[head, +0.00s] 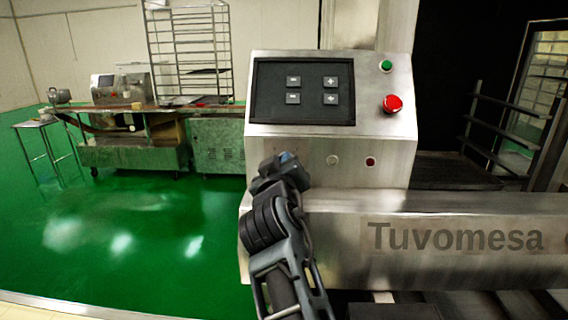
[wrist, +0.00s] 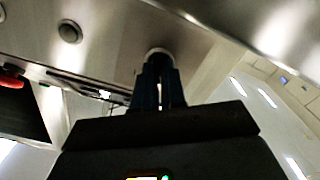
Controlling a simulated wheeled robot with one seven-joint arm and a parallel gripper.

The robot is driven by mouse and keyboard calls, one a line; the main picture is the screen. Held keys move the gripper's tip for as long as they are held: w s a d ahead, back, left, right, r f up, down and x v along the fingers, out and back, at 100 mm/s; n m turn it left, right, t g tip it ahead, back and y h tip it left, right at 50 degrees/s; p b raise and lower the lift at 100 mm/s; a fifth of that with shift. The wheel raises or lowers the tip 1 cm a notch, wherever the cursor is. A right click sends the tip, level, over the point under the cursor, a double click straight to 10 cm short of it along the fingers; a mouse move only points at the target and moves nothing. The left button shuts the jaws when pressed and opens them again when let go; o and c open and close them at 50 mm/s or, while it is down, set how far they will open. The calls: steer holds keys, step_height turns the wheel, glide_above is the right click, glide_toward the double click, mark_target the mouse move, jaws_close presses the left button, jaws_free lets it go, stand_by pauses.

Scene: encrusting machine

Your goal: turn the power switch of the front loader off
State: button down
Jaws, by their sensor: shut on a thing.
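The front loader is the steel machine (head: 330,210) with "Tuvomesa" on its front, and its control box faces me in the head view. My gripper (head: 286,158) is at the lower left of the box's face and hides what is behind it. In the wrist view my gripper (wrist: 159,65) has its dark fingers close together around a round, pale switch (wrist: 157,51) on the steel panel. This looks like the power switch. Most of it is hidden by the fingertips, so its turn position cannot be told.
The box also has a black button panel (head: 302,91), a green button (head: 385,66), a red stop button (head: 392,104), a round silver knob (head: 333,160) and a small red light (head: 370,161). A tray rack (head: 190,50) stands at the back left. Green floor (head: 110,230) is clear at left.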

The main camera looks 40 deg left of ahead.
steer(key=shift+n, duration=1.3)
steer(key=c, duration=1.2)
jaws_free()
steer(key=shift+s, duration=0.15)
steer(key=shift+v, duration=3.8)
steer(key=shift+f, duration=0.1)
